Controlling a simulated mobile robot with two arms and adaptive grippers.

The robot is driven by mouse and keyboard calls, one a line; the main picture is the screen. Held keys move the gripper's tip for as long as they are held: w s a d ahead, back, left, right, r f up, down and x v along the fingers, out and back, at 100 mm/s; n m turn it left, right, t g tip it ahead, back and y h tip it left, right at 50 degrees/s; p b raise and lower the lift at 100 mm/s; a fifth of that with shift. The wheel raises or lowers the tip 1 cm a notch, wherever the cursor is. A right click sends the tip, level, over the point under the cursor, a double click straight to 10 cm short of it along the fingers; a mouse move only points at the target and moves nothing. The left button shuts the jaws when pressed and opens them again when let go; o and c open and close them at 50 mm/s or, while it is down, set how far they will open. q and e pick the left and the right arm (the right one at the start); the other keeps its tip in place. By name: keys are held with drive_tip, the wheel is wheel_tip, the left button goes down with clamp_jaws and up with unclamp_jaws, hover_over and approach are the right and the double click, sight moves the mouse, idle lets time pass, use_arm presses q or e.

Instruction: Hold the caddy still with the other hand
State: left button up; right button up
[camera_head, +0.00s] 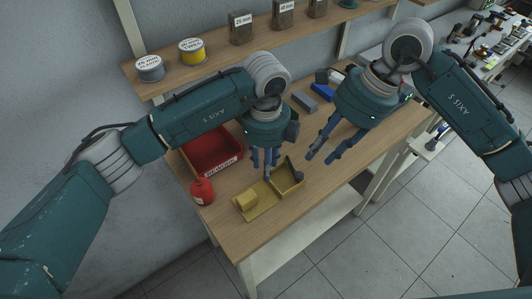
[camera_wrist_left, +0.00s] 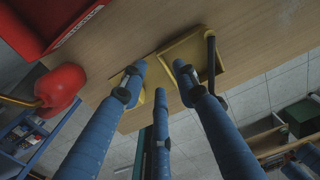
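The yellow caddy (camera_head: 268,207) lies on the wooden bench near its front edge, with a raised block at its left end and an open box-like part at its right. A dark slim object stands in or against the box part. The caddy also shows in the left wrist view (camera_wrist_left: 182,48), partly hidden by my fingers. My left gripper (camera_head: 266,172) points down above the caddy's far side, fingers apart, with nothing seen between them; whether it touches the caddy I cannot tell. My right gripper (camera_head: 322,157) is open and empty, above the bench to the right of the caddy.
A red bin (camera_head: 212,158) stands behind and left of the caddy. A grey block (camera_head: 305,101) and a blue item (camera_head: 323,92) lie farther back. A shelf with spools and boxes runs along the wall.

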sight(266, 183)
use_arm(q)
wheel_tip(266, 183, down, 6)
drive_tip(key=shift+r, duration=0.1)
drive_tip(key=shift+c, duration=0.2)
